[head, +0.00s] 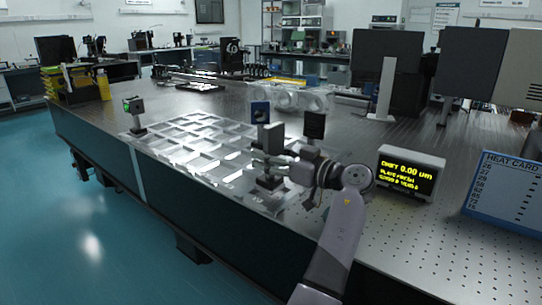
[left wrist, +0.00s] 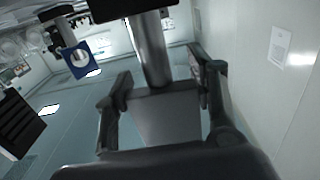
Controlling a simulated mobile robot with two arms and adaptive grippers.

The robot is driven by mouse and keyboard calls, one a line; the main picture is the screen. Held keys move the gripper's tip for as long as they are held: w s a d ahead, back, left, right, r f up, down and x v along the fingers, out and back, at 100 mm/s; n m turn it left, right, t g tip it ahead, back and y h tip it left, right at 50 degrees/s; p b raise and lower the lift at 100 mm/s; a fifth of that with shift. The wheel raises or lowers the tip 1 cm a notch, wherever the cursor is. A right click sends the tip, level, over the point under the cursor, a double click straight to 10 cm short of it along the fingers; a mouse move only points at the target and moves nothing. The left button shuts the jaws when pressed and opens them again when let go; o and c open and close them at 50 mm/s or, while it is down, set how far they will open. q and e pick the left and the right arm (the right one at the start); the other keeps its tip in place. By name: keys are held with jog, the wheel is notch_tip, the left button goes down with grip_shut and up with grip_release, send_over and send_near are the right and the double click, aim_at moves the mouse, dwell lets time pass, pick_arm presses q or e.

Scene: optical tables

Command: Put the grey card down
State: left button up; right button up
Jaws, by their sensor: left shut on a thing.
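My left gripper (head: 268,160) is above the near edge of the optical table, shut on the grey card. The grey card (head: 274,136) stands upright above the fingers, with a dark base below them. I cannot tell whether that base touches the table. In the left wrist view my left gripper (left wrist: 163,92) has a finger on each side of the card's grey face (left wrist: 167,122), and a metal post runs up from it. My right gripper is not in view.
A clear tray-like grid (head: 190,150) covers the table's near left part. A blue-faced mount (head: 261,112) and a dark square target (head: 314,125) stand close to the gripper. A yellow-text display (head: 410,174) and a blue heat card board (head: 505,190) stand to the right.

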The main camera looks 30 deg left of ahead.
pick_arm(q)
jog(key=shift+f, duration=0.2)
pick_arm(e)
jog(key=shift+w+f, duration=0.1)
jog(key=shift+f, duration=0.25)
pick_arm(q)
jog(key=o, duration=1.6)
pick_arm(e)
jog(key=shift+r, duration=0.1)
